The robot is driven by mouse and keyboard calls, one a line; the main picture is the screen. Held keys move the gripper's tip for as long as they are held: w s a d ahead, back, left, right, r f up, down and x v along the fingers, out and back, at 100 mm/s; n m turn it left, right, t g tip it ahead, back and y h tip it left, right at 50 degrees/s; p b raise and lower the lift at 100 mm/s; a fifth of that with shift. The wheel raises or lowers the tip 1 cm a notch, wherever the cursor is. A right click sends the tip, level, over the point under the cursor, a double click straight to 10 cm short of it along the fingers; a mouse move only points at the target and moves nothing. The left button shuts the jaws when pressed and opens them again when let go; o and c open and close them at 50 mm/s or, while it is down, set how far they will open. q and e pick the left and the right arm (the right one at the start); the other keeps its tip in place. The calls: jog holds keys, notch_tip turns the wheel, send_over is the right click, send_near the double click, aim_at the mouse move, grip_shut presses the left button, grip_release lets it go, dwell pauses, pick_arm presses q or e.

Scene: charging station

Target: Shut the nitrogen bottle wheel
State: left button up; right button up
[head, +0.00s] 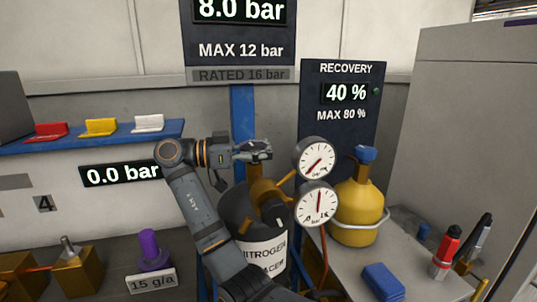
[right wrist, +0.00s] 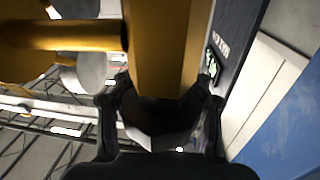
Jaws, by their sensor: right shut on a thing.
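The dark nitrogen bottle (head: 236,207) stands upright behind my right arm, with a white label partly hidden by the arm. A brass valve (head: 262,190) rises from its top, with two round gauges on its right. My right gripper (head: 258,149) is at the top of the valve, shut on the wheel, which it mostly hides in the head view. In the right wrist view, the two dark fingers are on either side of a dark piece, the wheel (right wrist: 160,113), at the end of the brass valve body (right wrist: 160,50). My left gripper is not in view.
The upper gauge (head: 316,158) and lower gauge (head: 317,204) are close to the gripper's right. A yellow recovery bottle (head: 356,212) stands further right. A blue shelf (head: 75,135) with coloured pieces is at left. A purple weight (head: 150,247) stands at lower left.

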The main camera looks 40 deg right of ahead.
jog(key=shift+f, duration=0.15)
dwell(0.3)
jog(key=o, duration=1.3)
jog(key=shift+c, duration=0.2)
